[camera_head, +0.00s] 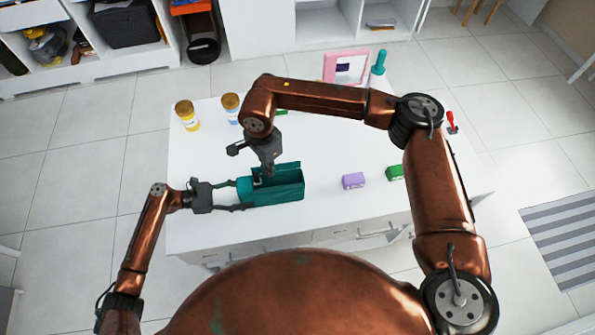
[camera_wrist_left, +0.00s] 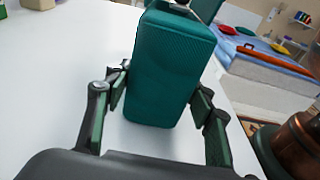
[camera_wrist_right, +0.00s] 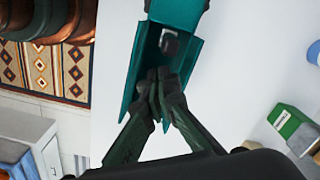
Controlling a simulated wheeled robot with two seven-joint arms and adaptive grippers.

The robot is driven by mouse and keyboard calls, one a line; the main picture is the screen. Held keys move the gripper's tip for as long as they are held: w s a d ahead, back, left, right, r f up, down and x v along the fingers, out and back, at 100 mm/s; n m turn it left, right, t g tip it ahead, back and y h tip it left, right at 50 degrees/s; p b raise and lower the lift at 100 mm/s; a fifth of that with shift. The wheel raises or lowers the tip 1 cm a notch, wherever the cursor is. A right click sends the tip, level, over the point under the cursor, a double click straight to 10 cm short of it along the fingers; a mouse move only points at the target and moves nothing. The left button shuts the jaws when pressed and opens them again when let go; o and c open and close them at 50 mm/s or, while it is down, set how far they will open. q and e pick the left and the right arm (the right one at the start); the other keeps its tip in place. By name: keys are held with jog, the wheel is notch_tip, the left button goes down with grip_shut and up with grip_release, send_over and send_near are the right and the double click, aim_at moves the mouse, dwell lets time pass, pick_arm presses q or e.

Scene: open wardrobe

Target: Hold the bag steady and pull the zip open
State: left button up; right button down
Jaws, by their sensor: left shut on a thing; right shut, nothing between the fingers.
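The teal bag (camera_head: 277,192) stands on the white table, with its top open along much of its length and a dark interior showing. My left gripper (camera_head: 240,194) is shut on the bag's left end; in the left wrist view its fingers sit on both sides of the bag (camera_wrist_left: 172,70). My right gripper (camera_head: 267,174) points down at the bag's top, its fingers together with nothing between them. In the right wrist view its closed fingertips (camera_wrist_right: 160,82) are over the bag's opening, beside a small grey-black piece (camera_wrist_right: 170,42), perhaps the zip pull.
On the white table (camera_head: 210,225) are a purple box (camera_head: 353,181), a green box (camera_head: 395,172), two jars (camera_head: 187,115) with yellowish lids, a pink frame (camera_head: 346,67) and a teal-handled object (camera_head: 378,63). The table's front left is clear.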

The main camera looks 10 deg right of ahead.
notch_tip(320, 180, up, 7)
dwell(0.6)
dwell(0.7)
pick_arm(q)
jog(key=o, duration=1.1)
jog(key=shift+o, duration=0.3)
jog(key=o, duration=0.4)
jog(key=shift+w+a+r+p, duration=0.1)
jog(key=shift+a+r+p, duration=0.2)
jog(key=shift+a, duration=1.05)
jog(key=shift+s+a+r+p, duration=0.15)
jog(key=shift+a+r, duration=0.3)
jog(key=shift+a, duration=0.85)
jog(key=shift+w+a+r+p, duration=0.15)
jog(key=shift+a+r+p, duration=0.15)
jog(key=shift+a, duration=1.05)
pick_arm(e)
jog(key=shift+r, duration=0.9)
